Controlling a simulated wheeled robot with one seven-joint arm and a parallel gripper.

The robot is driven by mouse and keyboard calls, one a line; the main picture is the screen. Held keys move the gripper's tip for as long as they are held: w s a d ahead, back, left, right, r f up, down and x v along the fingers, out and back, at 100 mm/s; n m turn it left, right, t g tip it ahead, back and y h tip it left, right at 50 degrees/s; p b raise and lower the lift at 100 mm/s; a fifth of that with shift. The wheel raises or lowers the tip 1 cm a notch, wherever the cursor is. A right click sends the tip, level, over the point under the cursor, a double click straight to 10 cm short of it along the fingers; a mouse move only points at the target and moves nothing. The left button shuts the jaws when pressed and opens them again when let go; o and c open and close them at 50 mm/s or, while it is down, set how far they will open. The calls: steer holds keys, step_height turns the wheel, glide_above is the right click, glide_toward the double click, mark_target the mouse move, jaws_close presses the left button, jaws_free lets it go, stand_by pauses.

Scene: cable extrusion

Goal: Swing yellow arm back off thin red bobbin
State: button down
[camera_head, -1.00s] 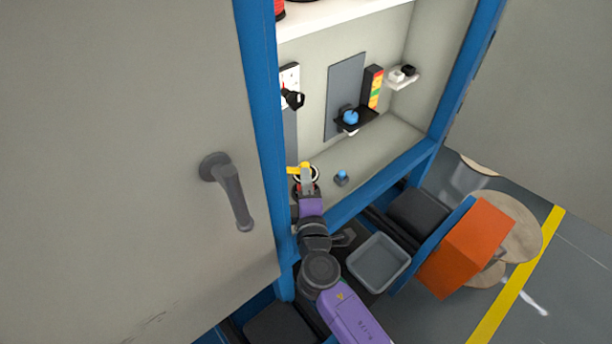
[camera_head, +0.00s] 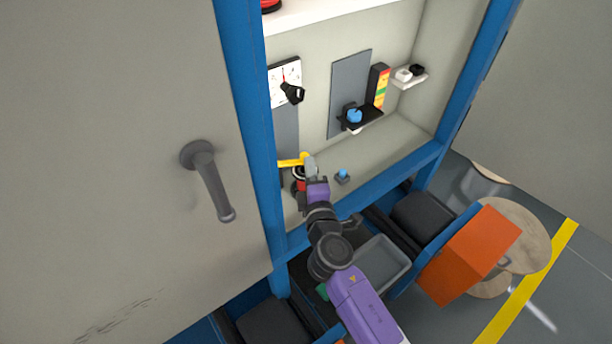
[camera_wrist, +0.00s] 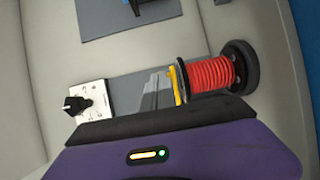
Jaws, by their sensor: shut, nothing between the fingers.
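The yellow arm (camera_head: 290,162) lies low inside the cabinet, near the left post. In the wrist view the yellow arm (camera_wrist: 178,86) stands across the left end face of the thin red bobbin (camera_wrist: 210,74). The bobbin's other end sits against a black round base. In the head view the red bobbin (camera_head: 301,185) is mostly hidden behind my wrist. My gripper (camera_head: 310,163) is shut and empty, at the right end of the yellow arm. In the wrist view its grey fingers (camera_wrist: 154,90) are just left of the yellow arm; whether they touch cannot be told.
A white panel with a black knob (camera_wrist: 75,103) is left of the fingers. A blue button (camera_head: 342,175) is on the cabinet floor to the right. The blue cabinet post (camera_head: 250,120) and the door handle (camera_head: 208,180) are to the left. A grey bin (camera_head: 383,262) stands below.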

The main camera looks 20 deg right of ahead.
steer(key=shift+w+d+f+b, duration=0.1)
steer(key=shift+w+d+b, duration=0.25)
steer(key=shift+w, duration=0.25)
steer(key=shift+w+d+b, duration=0.25)
steer(key=shift+w+d, duration=0.1)
steer(key=shift+w, duration=0.25)
steer(key=shift+b+x, duration=0.45)
steer(key=shift+x, duration=0.7)
steer(key=shift+d, duration=0.1)
